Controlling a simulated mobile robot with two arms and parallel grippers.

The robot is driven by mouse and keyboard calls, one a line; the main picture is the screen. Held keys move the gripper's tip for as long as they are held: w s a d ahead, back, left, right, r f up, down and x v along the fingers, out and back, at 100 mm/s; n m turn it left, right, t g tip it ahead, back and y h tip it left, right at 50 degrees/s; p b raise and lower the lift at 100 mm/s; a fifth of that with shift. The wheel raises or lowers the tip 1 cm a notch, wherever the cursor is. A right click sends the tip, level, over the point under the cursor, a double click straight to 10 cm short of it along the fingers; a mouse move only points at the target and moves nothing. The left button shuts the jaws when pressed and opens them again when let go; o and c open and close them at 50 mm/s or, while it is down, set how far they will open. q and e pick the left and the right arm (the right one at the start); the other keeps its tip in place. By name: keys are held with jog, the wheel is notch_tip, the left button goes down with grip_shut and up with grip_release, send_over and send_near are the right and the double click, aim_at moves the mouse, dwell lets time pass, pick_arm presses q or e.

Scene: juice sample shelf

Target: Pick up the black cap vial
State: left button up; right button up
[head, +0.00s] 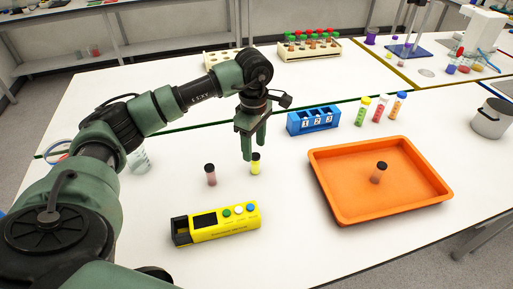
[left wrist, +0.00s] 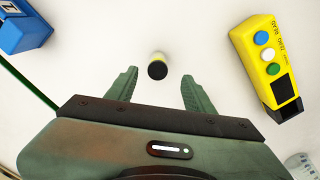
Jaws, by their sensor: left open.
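A vial with yellow contents and a black cap (head: 256,167) stands upright on the white table. My left gripper (head: 254,150) is open and points down just above and beside this vial. In the left wrist view the vial's black cap (left wrist: 157,71) shows between the two fingertips, slightly beyond them, with no visible contact. A second black-capped vial with pinkish contents (head: 211,178) stands to the left. A third black-capped vial (head: 377,177) with reddish-brown contents is in the orange tray (head: 332,205). My right gripper is not in view.
A yellow device with buttons (head: 215,225) lies in front; it also shows in the left wrist view (left wrist: 262,55). A blue numbered rack (head: 313,121), several colour-capped vials (head: 379,110) and a metal pot (head: 491,119) stand behind or right. A beaker (head: 139,160) stands left.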

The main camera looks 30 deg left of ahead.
aim_at(255, 155)
pick_arm(q)
notch_tip(255, 155, down, 2)
jog(key=shift+f+p, duration=0.25)
jog(key=shift+p, duration=0.25)
jog(key=shift+f+p, duration=0.3)
jog(key=shift+f, duration=0.1)
notch_tip(255, 155, down, 4)
jog(key=shift+w+d+r+p, duration=0.15)
jog(key=shift+p, duration=0.65)
jog(key=shift+w+f, duration=0.1)
jog(key=shift+f, duration=0.3)
grip_shut()
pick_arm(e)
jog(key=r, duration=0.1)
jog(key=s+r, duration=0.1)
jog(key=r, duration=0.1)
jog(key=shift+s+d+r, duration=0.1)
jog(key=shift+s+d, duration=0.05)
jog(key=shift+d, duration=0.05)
